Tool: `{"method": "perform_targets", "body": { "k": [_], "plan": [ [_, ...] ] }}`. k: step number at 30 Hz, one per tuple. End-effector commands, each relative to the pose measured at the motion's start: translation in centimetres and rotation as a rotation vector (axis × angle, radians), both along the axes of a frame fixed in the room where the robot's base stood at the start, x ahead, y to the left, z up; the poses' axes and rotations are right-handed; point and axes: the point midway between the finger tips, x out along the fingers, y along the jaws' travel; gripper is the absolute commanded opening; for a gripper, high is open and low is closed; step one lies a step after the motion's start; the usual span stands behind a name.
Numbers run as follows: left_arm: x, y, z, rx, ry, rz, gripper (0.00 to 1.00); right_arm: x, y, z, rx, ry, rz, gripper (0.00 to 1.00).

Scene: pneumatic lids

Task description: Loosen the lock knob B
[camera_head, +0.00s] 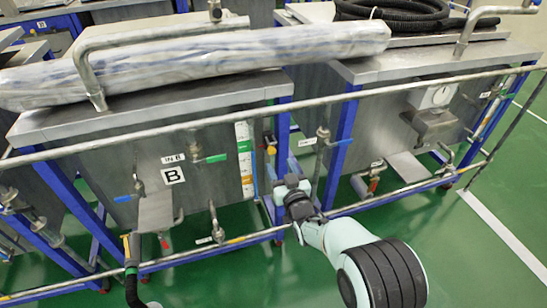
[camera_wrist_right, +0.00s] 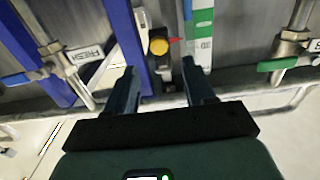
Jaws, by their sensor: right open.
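A small yellow knob (camera_wrist_right: 158,46) on a dark body sits beside a blue frame post, right of the tank marked B (camera_head: 173,175). It looks like lock knob B, though no label on it can be read. It also shows in the head view as a small yellow spot (camera_head: 271,150). My right gripper (camera_wrist_right: 161,68) is open and empty. In the wrist view its two fingers point toward the knob, which lies between and beyond their tips, apart from them. In the head view my right gripper (camera_head: 291,188) is below the knob. My left gripper is out of view.
A metal rail (camera_head: 225,118) runs across the front of the tanks. A wrapped roll (camera_head: 200,62) lies on top. Green floor (camera_head: 455,262) is clear at right.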

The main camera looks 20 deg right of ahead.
Motion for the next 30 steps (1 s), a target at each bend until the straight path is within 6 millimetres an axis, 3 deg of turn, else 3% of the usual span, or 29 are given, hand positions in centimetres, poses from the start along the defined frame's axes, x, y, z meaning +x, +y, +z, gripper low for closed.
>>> {"method": "perform_targets", "body": {
  "k": [3,10,23,24,29,30],
  "plan": [
    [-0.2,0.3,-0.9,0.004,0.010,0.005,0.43,2.4,0.1,-0.3,-0.003,0.000,0.000,0.54],
    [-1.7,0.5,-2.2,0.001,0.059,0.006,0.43,5.4,0.1,-0.2,-0.001,0.001,0.000,0.54],
    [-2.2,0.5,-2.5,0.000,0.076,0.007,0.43,6.4,0.2,-0.1,0.000,0.003,0.000,0.54],
    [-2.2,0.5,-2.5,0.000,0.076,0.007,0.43,6.4,0.2,-0.1,0.000,0.003,0.000,0.51],
    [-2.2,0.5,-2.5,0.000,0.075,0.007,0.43,6.4,0.2,-0.1,0.000,0.003,0.000,0.00],
    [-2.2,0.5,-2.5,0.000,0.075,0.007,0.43,6.4,0.2,-0.1,0.000,0.003,0.000,0.00]
  ]
}}
